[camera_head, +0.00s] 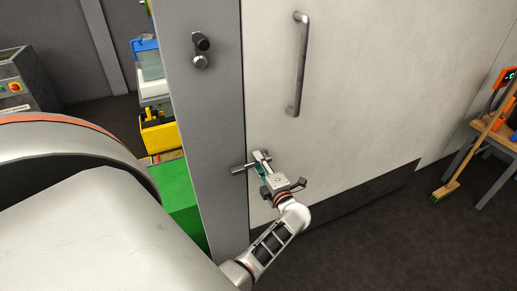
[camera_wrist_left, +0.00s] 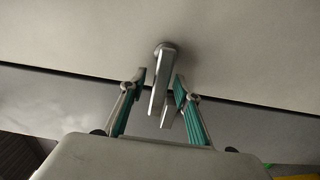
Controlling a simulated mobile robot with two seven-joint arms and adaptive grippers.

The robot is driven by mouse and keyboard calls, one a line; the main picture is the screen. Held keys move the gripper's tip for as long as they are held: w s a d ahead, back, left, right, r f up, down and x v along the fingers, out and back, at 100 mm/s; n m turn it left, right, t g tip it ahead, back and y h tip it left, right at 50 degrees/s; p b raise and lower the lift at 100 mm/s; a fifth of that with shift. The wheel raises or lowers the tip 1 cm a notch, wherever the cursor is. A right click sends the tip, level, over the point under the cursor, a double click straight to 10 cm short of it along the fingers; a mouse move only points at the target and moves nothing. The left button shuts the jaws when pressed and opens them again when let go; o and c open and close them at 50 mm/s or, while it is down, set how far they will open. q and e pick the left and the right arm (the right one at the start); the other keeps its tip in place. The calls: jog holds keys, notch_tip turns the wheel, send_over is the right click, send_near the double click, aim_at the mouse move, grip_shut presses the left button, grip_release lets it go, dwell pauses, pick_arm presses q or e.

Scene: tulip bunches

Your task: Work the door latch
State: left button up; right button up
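The door latch (camera_head: 240,169) is a small grey metal lever low on the left edge of the pale door (camera_head: 375,75). In the left wrist view the lever (camera_wrist_left: 158,90) sticks out from a round base on a pale surface. My left gripper (camera_head: 262,164) is at the latch, in front of the door. In the left wrist view its two green-backed fingers stand apart, one on each side of the lever. A gap shows on the left side; I cannot tell whether the right finger touches. My right gripper is not in view.
A long vertical handle (camera_head: 299,65) is higher on the door. A grey post (camera_head: 205,110) with dark knobs (camera_head: 201,50) stands left of it. Beyond are a yellow bin (camera_head: 159,136) and a green block (camera_head: 178,195). A broom (camera_head: 447,190) and bench stand at right; the dark floor before the door is clear.

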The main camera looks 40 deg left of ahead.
pick_arm(q)
jog(key=v, duration=0.8)
jog(key=shift+f, duration=0.15)
jog(key=shift+s, duration=0.1)
jog(key=x, duration=0.8)
jog(key=shift+a, duration=0.15)
